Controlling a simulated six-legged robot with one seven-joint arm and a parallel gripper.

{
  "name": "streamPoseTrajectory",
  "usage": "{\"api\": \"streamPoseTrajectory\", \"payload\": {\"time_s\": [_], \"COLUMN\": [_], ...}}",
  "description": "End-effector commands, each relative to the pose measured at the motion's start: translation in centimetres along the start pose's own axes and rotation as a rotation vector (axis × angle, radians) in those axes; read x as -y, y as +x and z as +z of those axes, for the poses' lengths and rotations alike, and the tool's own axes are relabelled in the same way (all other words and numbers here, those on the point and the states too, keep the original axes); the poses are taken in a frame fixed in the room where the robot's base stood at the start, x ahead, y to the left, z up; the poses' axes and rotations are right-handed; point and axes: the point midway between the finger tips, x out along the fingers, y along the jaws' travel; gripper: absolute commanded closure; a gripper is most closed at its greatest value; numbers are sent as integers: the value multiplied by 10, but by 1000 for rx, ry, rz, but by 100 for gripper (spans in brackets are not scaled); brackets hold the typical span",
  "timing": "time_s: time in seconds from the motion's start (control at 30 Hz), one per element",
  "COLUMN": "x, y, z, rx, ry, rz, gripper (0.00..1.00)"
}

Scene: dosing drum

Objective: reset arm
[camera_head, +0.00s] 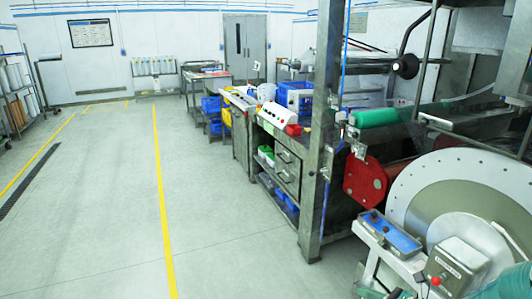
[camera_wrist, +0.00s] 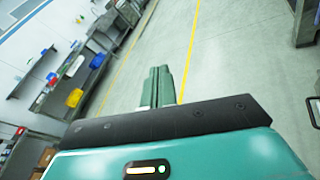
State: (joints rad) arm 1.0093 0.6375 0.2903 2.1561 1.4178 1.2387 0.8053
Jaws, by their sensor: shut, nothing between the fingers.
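My gripper (camera_wrist: 157,74) shows in the wrist view, its two green fingers pressed together with nothing between them. They stick out past a dark plate on the teal gripper body and point over open floor. The wrist view is tilted. The gripper fingers do not show in the head view. No separate task object can be told in either view.
A large machine with a white drum disc (camera_head: 465,200) and a red plate (camera_head: 366,183) fills the right side. A steel post (camera_head: 318,140) stands left of it. Workbenches (camera_head: 278,150) line the middle. The floor (camera_head: 95,215) at left is clear, with a yellow line (camera_head: 162,200).

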Motion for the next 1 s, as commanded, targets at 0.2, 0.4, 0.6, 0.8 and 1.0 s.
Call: {"api": "streamPoseTrajectory", "payload": {"time_s": [0.2,0.4,0.6,0.8,1.0], "x": [-78,-139,-189,-229,-262], "y": [25,28,17,-2,-25], "z": [14,18,24,36,52], "rx": [-301,-529,-722,-883,-1017], "ry": [-418,-806,-1205,-1612,-2021], "rz": [186,358,528,686,825], "gripper": [100,100,100,100,100]}}
